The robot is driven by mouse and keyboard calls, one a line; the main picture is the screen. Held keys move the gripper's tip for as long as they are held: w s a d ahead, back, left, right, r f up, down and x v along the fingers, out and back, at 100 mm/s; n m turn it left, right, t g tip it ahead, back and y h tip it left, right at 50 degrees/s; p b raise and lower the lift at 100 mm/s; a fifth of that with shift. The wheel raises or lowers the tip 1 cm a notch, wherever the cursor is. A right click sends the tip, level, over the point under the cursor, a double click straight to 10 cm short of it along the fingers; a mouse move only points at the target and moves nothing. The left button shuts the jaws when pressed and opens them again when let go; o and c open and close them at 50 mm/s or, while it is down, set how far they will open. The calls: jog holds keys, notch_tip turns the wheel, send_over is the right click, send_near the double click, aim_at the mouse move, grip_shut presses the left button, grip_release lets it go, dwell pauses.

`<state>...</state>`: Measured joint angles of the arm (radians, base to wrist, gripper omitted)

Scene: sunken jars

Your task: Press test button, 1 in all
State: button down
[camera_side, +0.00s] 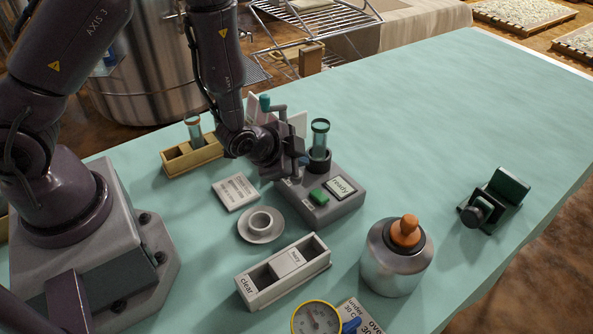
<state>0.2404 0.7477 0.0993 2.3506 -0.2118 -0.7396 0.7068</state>
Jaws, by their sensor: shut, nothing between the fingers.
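A grey tester box (345,208) stands on the teal table near the middle. On its top are a green button (319,196) and a small display (339,188) that reads "ready". A glass tube (320,139) with a dark rim stands upright in a dark socket at the back of the box. My gripper (297,172) is shut and empty. It is over the back left part of the box, up and left of the green button in the picture. Its fingertips are partly hidden, and I cannot tell whether they touch the box.
A wooden rack (192,158) with a tube stands back left. A label card (235,191), cup on saucer (261,228) and two-bin tray (284,274) are left and front. A metal jar (396,258) is right, a dark green clamp-like device (495,198) farther right. The table's back right is clear.

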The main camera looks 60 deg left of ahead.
dwell(0.4)
jog(key=shift+f, duration=0.45)
jog(key=shift+f, duration=0.5)
dwell(0.6)
jog(key=shift+r, duration=0.95)
jog(key=shift+r, duration=2.5)
